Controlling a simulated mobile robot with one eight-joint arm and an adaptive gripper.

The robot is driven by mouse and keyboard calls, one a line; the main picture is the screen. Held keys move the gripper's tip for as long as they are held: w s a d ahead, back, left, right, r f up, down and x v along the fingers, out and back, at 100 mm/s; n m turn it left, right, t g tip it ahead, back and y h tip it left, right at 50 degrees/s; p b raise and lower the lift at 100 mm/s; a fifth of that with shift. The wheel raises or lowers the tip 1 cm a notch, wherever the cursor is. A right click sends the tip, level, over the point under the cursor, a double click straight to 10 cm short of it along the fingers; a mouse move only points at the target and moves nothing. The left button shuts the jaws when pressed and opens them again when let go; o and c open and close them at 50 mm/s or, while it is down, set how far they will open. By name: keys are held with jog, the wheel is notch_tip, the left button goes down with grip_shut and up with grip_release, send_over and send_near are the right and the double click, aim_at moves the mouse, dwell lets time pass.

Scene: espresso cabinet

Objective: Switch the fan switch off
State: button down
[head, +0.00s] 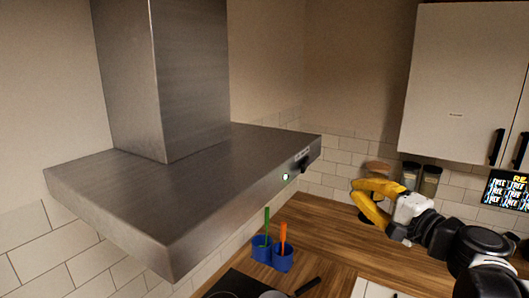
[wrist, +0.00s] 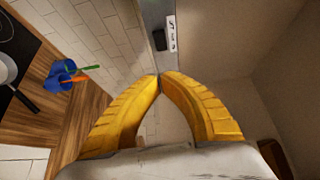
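The steel range hood (head: 190,195) fills the left of the head view. In the wrist view the dark switch (wrist: 159,39) sits beside a white label (wrist: 171,34), just beyond my fingertips. My gripper (head: 353,190) has yellow fingers and is to the right of the hood, apart from it. In the wrist view my gripper (wrist: 160,76) has its fingertips together with nothing between them. The switch's position is too small to read.
Below the hood are a wooden counter (head: 325,233), blue cups (head: 272,254) with green and orange utensils, and a pan (head: 274,294) on a black hob. Jars (head: 430,181) stand at the back. A white wall cabinet (head: 455,85) hangs above my arm.

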jog(key=shift+s+r, duration=0.15)
jog(key=p, duration=0.1)
send_near(307, 165)
jog(key=w+d, duration=0.2)
jog(key=w, duration=0.2)
jog(key=w+a, duration=0.1)
jog(key=a, duration=0.1)
jog(key=w+a+p, duration=0.1)
jog(key=a, duration=0.1)
jog(key=shift+w, duration=0.2)
